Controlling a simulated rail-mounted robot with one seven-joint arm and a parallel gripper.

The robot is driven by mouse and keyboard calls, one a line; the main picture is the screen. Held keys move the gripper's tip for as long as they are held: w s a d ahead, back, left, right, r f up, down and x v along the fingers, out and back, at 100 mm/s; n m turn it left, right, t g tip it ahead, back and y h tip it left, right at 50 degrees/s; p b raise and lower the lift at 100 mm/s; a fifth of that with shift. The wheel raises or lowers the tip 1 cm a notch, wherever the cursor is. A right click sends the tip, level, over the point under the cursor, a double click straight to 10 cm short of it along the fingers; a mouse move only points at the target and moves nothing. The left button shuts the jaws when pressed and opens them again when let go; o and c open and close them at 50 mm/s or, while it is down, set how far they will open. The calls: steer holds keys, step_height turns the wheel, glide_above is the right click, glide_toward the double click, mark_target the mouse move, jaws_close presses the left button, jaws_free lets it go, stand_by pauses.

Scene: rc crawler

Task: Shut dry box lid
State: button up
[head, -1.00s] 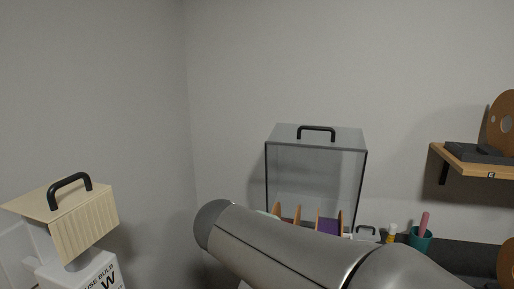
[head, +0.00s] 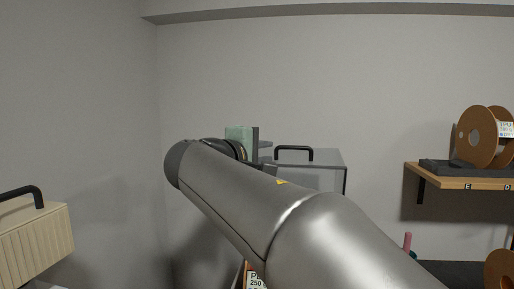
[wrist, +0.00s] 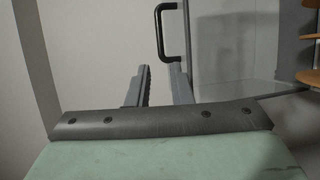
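The clear-walled dry box (head: 320,180) stands by the back wall, partly hidden behind my arm in the head view. A black handle (head: 293,149) sits on its clear top panel; I cannot tell how far the lid is open. In the wrist view a black handle (wrist: 160,38) on a clear panel (wrist: 225,50) shows just beyond my fingertips. My gripper (wrist: 160,82) is open and empty, with a gap between the two dark fingers, and apart from the handle as far as I can tell. Its pale green body fills the lower wrist view.
A teal cup with a pink item (head: 407,243) stands low at the right.

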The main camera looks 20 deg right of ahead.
mark_target(289, 148)
steer(key=p+x, duration=0.3)
steer(key=x, duration=1)
steer(key=shift+w+d+f, duration=0.1)
steer(key=shift+w, duration=0.05)
jaws_close()
